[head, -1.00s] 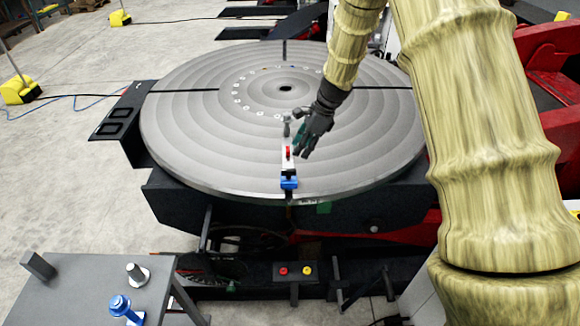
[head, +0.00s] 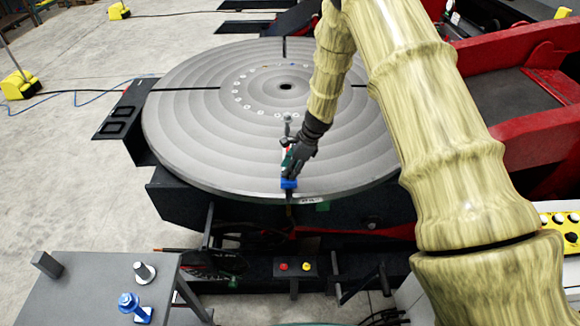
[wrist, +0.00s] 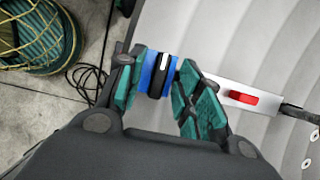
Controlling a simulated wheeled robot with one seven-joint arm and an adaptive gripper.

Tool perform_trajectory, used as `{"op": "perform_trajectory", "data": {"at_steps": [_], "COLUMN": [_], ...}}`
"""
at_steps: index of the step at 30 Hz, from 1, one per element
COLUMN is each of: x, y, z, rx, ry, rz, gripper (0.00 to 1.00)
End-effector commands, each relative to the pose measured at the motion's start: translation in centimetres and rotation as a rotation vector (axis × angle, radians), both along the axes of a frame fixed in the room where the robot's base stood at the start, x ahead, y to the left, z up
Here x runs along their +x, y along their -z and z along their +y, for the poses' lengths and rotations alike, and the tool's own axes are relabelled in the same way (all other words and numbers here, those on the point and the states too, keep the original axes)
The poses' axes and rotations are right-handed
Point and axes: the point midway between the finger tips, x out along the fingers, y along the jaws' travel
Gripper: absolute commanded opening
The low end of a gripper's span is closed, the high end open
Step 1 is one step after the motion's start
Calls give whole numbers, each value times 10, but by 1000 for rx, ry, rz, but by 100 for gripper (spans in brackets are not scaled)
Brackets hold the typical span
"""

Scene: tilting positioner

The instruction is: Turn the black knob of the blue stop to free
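The blue stop (head: 289,184) sits at the near rim of the round grey turntable (head: 190,150). In the wrist view the blue stop (wrist: 146,72) shows from above, with its black knob (wrist: 163,76) on top. A white line marks the knob and runs nearly up the picture. My gripper (head: 290,172) is down over the stop. In the wrist view my gripper (wrist: 160,80) is open, with one green-padded finger on each side of the knob. Small gaps seem to show beside the knob; contact is hard to tell. The head view hides the knob behind my gripper.
A metal bar with a red piece (wrist: 242,97) runs inward from the stop. A bolt-like post (head: 287,122) stands beyond it on the turntable. A grey side table (head: 85,290) at the lower left holds another blue part (head: 130,305). A push-button box (head: 295,267) is below the rim.

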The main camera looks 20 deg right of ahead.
Motion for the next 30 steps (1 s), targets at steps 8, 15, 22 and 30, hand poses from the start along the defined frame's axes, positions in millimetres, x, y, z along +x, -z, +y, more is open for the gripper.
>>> {"op": "perform_trajectory", "data": {"at_steps": [8,15,22,30], "x": [1,0,1,1], "y": [3,3,2,3], "z": [1,1,1,1], "rx": [0,0,0,1], "ry": [0,0,-1,-54], "rz": [-1,0,-1,-1], "gripper": [36,10,0,0]}}
